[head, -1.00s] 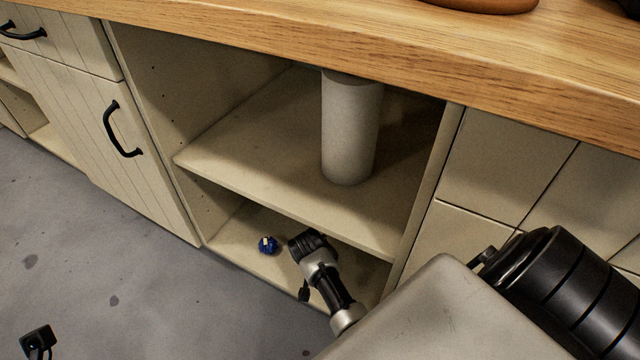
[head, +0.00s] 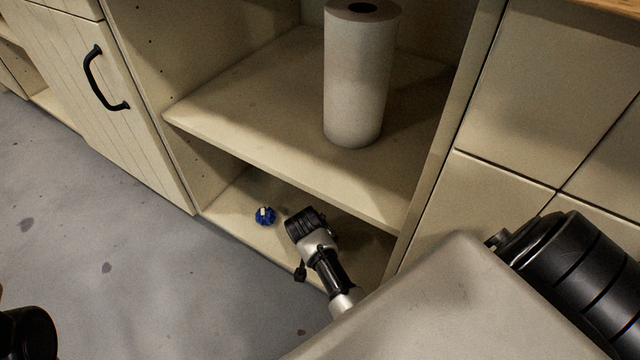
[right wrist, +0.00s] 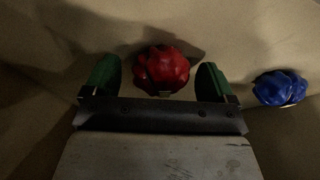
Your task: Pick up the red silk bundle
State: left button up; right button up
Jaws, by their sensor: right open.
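The red silk bundle (right wrist: 162,70) shows in the right wrist view as a rounded, crumpled lump on a beige surface. My right gripper (right wrist: 157,78) is open, with one green finger on each side of the bundle and a visible gap at both sides. In the head view my right gripper (head: 303,224) reaches into the lower compartment of the open cabinet. The red bundle is hidden there behind the gripper. My left gripper cannot be made out; only a dark part shows at the lower left edge of the head view.
A blue bundle (right wrist: 280,88) lies close to the right finger in the right wrist view; it also shows in the head view (head: 264,215). The cabinet's middle shelf (head: 235,115) hangs above my right gripper and carries a paper roll (head: 357,85). Cabinet walls bound both sides.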

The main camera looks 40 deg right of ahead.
jog(key=c, duration=1)
